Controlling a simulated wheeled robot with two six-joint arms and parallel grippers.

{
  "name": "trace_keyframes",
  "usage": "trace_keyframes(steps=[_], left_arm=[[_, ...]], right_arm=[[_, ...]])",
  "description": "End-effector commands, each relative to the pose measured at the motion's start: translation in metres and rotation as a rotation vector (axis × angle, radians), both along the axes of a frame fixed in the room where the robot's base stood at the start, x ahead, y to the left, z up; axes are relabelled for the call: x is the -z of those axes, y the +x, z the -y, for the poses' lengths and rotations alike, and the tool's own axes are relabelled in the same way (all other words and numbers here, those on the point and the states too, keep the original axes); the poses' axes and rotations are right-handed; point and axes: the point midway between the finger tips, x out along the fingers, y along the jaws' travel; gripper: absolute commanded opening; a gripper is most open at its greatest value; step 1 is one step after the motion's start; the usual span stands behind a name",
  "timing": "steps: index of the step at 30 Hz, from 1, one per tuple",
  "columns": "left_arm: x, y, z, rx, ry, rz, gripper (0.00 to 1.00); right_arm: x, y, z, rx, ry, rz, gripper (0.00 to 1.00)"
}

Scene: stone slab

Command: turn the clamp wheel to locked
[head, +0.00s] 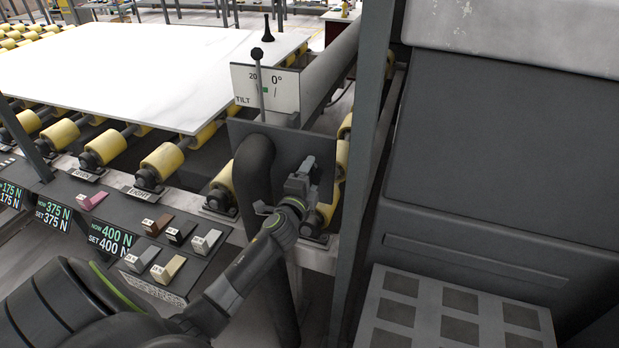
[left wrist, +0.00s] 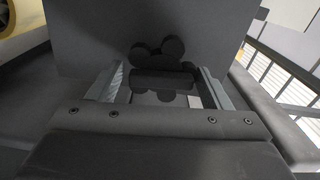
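The clamp wheel (left wrist: 172,48) is a dark, lobed knob on a flat grey plate (left wrist: 92,35), seen in the left wrist view. A dark bar (left wrist: 160,77) lies across its lower part. My left gripper (left wrist: 161,74) is open, with one finger on each side of the wheel's lower part. I cannot tell whether the fingers touch it. In the head view my left gripper (head: 305,172) is in front of the dark upright plate (head: 290,143), and it hides the wheel there. The wheel's locked or unlocked marking cannot be made out. My right gripper is not in view.
A tilt gauge (head: 283,90) and a lever with a round knob (head: 257,54) stand above the plate. A thick dark pipe (head: 254,175) runs just left of my gripper. A white slab (head: 130,70) rests on yellow rollers. A control panel (head: 115,222) lies at left, a dark post (head: 374,120) at right.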

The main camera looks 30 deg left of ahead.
Motion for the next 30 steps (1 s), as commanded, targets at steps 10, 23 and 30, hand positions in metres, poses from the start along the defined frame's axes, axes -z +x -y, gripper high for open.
trace_keyframes(steps=[10,23,30], left_arm=[[0.0,-0.002,0.0,0.0,0.0,0.0,0.76],[0.002,-0.067,0.016,0.0,-0.003,0.0,0.76],[0.002,-0.119,0.028,-0.001,-0.002,-0.002,0.76]], right_arm=[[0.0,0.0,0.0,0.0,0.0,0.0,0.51],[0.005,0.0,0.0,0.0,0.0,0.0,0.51],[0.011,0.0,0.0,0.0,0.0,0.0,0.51]])
